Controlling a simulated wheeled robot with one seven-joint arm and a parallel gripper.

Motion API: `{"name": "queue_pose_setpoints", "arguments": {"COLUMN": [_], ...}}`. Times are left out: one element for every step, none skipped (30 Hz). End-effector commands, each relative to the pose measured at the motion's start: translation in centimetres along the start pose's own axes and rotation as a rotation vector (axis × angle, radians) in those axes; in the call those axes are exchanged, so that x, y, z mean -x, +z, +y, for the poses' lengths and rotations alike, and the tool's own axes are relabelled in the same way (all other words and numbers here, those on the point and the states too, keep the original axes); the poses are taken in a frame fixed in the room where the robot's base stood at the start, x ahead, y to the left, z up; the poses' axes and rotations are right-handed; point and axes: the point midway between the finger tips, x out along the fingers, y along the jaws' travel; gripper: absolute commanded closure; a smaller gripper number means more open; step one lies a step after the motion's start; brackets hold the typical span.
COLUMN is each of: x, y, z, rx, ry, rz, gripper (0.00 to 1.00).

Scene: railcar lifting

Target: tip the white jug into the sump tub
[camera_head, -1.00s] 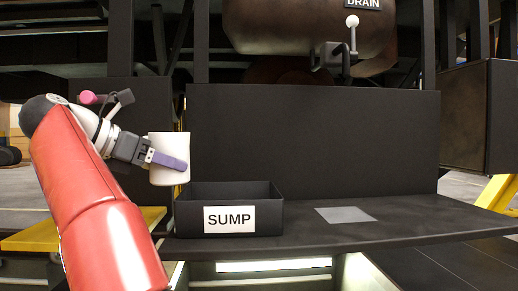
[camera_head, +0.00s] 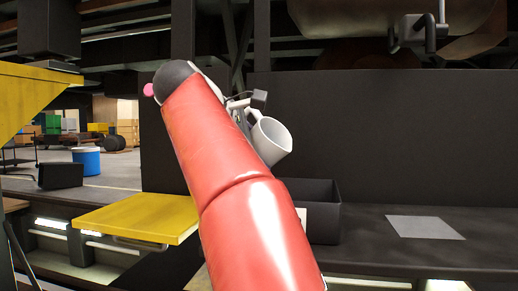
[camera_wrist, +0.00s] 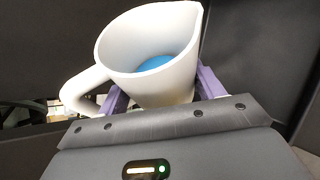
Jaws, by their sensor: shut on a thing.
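The white jug (camera_head: 271,140) is in my gripper, tilted, above and a little left of the sump tub's near part in the head view. In the wrist view the jug (camera_wrist: 184,85) stands between the purple fingers of my gripper (camera_wrist: 160,92), its handle to the left. Blue liquid (camera_wrist: 156,62) shows inside it. The black sump tub (camera_head: 325,220) sits on the dark shelf; my red arm covers its left part and most of its label. My gripper's fingers are mostly hidden behind the arm in the head view.
A grey square patch (camera_head: 425,227) lies on the dark shelf (camera_head: 375,255) right of the tub. A yellow platform (camera_head: 140,217) is at the left. A dark upright panel (camera_head: 400,140) stands behind the shelf. A blue drum (camera_head: 87,162) is far back left.

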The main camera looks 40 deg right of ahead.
Motion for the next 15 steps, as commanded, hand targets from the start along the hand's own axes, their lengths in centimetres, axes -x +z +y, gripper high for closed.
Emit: {"name": "queue_pose_setpoints", "arguments": {"x": [0.08, 0.14, 0.04, -0.02, 0.00, 0.07, 0.11, 0.15, 0.19, 0.25, 0.32, 0.39, 0.45, 0.50, 0.54], "y": [0.31, 0.34, 0.13, -0.04, -0.02, 0.08, 0.18, 0.25, 0.35, 0.44, 0.53, 0.63, 0.71, 0.80, 0.91], "z": [-0.02, 0.05, 0.08, 0.03, 0.05, 0.10, 0.14, 0.17, 0.19, 0.21, 0.24, 0.28, 0.32, 0.35, 0.38], "rx": [-0.073, -0.117, -0.164, -0.174, -0.188, -0.209, -0.224, -0.238, -0.261, -0.278, -0.294, -0.316, -0.333, -0.349, -0.372], "ry": [0.029, 0.049, 0.068, 0.073, 0.079, 0.087, 0.094, 0.101, 0.109, 0.116, 0.123, 0.133, 0.140, 0.147, 0.156], "rz": [0.027, 0.046, 0.069, 0.077, 0.084, 0.093, 0.099, 0.106, 0.116, 0.123, 0.130, 0.140, 0.148, 0.156, 0.165], "gripper": [0.62, 0.62, 0.62, 0.62, 0.62, 0.62, 0.62, 0.62, 0.62, 0.62, 0.62, 0.62, 0.62, 0.62, 0.62]}}
